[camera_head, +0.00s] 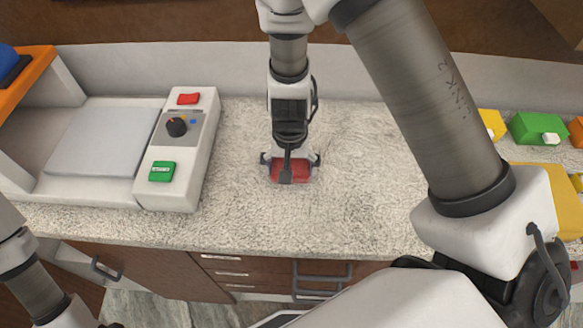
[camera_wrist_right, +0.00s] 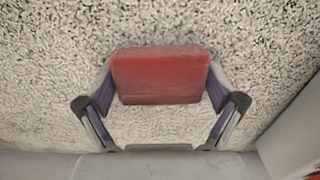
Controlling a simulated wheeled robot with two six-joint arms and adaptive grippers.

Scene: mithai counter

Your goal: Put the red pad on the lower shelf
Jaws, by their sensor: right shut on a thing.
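The red pad (camera_head: 291,171) is at the middle of the speckled counter, between the fingers of my right gripper (camera_head: 290,162). In the right wrist view the red pad (camera_wrist_right: 161,75) sits between the two fingertips (camera_wrist_right: 160,88), which touch its sides, so the gripper is shut on it. I cannot tell whether the pad rests on the counter or is just above it. A grey lower shelf (camera_head: 92,138) lies at the left, below an orange upper shelf (camera_head: 40,65). My left arm shows at the lower left, but its gripper is out of view.
A white control box (camera_head: 203,150) with a knob, a red button and a green switch stands between the lower shelf and the pad. A blue item (camera_head: 12,66) lies on the upper shelf. Green (camera_head: 538,128) and yellow boxes stand at the right. Counter around the pad is clear.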

